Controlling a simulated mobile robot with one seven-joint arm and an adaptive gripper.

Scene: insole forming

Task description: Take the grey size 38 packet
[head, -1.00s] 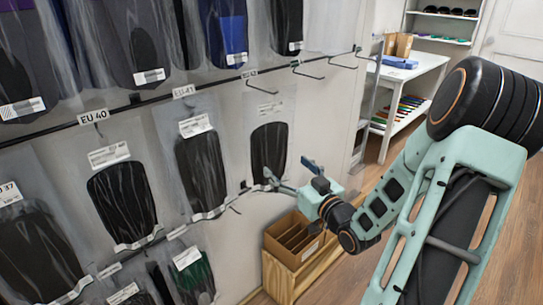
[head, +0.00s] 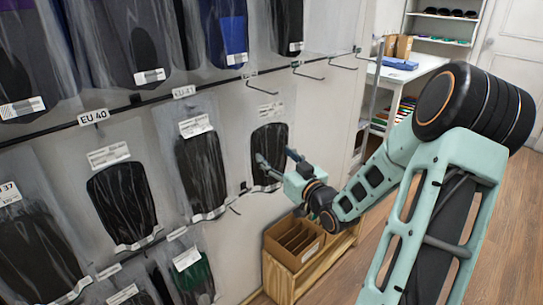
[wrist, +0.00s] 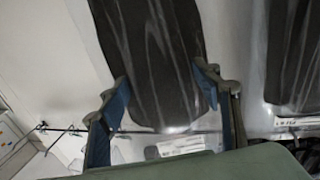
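A clear packet with a dark grey insole (head: 268,138) hangs on the wall, rightmost in the middle row. Its label is too small to read, so I cannot tell whether it is size 38. My gripper (head: 275,162) is at its lower part. In the wrist view, the insole packet (wrist: 152,60) lies between the two fingers of my open gripper (wrist: 160,84), one at each side of its lower end. I cannot tell whether they touch it. Similar dark packets hang to the left, including one dark packet (head: 203,172) and another (head: 122,203).
A rail (head: 150,103) with EU 40 and EU 41 tags runs above this row. Empty hooks (head: 308,75) stick out at upper right. A white table (head: 418,68) is behind; the floor at right is clear.

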